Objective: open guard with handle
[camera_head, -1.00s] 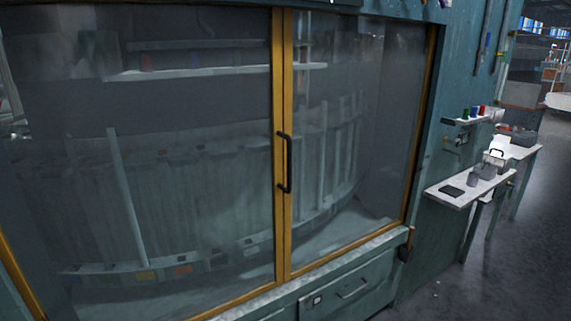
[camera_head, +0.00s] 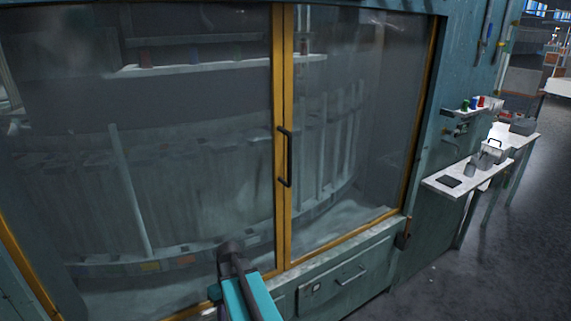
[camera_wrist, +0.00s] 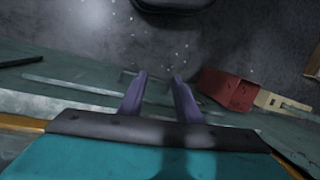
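The guard is a pair of glass panels (camera_head: 200,110) in yellow frames on a teal machine, and it is shut. Its black handle (camera_head: 287,157) stands upright on the yellow centre frame (camera_head: 279,225). My arm shows at the bottom of the head view, below and left of the handle and apart from it. The fingertips cannot be made out there. In the wrist view my gripper (camera_wrist: 160,82) points down past the machine's edge toward the floor. Its two purple fingers are apart with nothing between them. The handle does not show clearly in the wrist view.
A drawer front with a grey handle (camera_head: 351,276) lies below the right panel. A red block (camera_wrist: 227,90) is right of my fingers in the wrist view. A white side shelf (camera_head: 459,178) stands at the right. The floor (camera_head: 480,270) there is clear.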

